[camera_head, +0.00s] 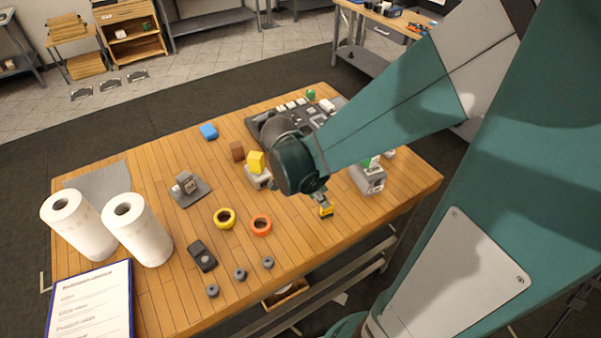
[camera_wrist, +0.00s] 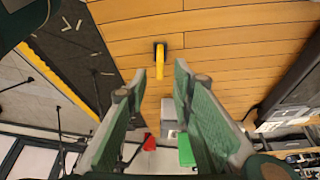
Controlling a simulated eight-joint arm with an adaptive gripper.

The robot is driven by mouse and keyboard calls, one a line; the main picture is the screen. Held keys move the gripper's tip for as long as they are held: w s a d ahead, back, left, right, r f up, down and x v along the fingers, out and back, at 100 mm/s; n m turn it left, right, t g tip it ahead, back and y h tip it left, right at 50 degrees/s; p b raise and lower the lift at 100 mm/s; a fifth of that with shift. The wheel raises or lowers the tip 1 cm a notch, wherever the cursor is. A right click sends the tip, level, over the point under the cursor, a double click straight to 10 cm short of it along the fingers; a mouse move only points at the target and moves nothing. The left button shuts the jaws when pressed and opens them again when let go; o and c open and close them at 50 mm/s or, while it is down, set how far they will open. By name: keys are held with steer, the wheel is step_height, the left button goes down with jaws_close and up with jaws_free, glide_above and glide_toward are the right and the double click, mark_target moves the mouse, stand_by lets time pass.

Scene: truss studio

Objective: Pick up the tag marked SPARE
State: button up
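No lettering reading SPARE can be made out in either view. In the wrist view a green tag-like piece (camera_wrist: 186,150) and a red one (camera_wrist: 150,142) show by a grey block (camera_wrist: 168,118), partly behind my fingers. In the head view a grey block (camera_head: 370,181) with something green and white on top stands right of my wrist; the red piece cannot be made out there. My gripper (camera_wrist: 168,72) is open with nothing between its fingertips, above the table.
A yellow and black item (camera_head: 325,209) lies near the table's front edge; it also shows in the wrist view (camera_wrist: 160,58). Yellow (camera_head: 224,218) and orange (camera_head: 260,226) rings, a black device (camera_head: 202,256) and paper rolls (camera_head: 137,230) stand left. A dark tray (camera_head: 265,125) lies behind.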

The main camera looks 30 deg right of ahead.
mark_target(327, 210)
steer(key=shift+x, duration=0.9)
steer(key=shift+b+x, duration=0.4)
steer(key=shift+x, duration=2.2)
jaws_close()
